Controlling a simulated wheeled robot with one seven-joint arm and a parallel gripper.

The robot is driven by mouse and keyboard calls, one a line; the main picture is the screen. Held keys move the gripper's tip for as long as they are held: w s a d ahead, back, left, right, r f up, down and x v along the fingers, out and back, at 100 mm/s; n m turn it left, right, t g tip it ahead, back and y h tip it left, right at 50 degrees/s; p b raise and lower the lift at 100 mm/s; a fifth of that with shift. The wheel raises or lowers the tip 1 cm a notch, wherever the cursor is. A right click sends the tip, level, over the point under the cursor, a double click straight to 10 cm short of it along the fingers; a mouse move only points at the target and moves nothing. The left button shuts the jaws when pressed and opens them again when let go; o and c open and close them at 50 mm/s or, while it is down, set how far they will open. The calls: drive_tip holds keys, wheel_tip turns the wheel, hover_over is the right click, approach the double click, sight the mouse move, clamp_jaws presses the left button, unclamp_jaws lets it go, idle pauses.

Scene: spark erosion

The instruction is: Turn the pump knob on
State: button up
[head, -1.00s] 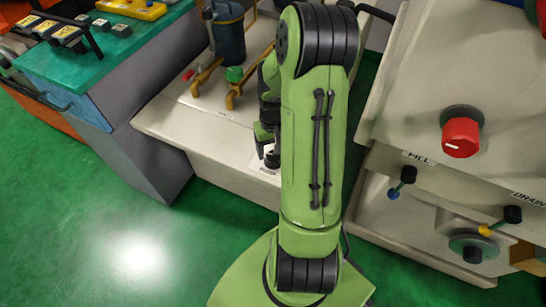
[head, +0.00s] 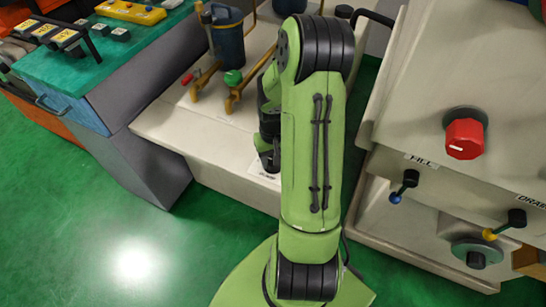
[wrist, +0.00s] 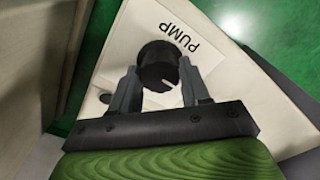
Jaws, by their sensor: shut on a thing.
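The pump knob (wrist: 155,62) is black and round with a short white mark on its rim, seen in the wrist view. It stands on a cream panel (wrist: 120,55) beside a white label (wrist: 186,45) reading PUMP. My gripper (wrist: 158,74) has one finger on each side of the knob and is shut on it. In the head view my gripper (head: 268,158) is at the front edge of the cream unit, partly behind my green arm. The knob itself cannot be made out there.
At right, another cabinet carries a red knob (head: 464,138) and the FILL (head: 404,186) and DRAIN levers. Green floor (head: 120,230) is open at left.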

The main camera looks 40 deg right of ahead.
drive_tip(key=m, duration=0.8)
drive_tip(key=shift+m+p, duration=0.3)
drive_tip(key=m, duration=0.9)
idle(0.7)
drive_tip(key=o, duration=1.1)
drive_tip(key=shift+c, duration=0.2)
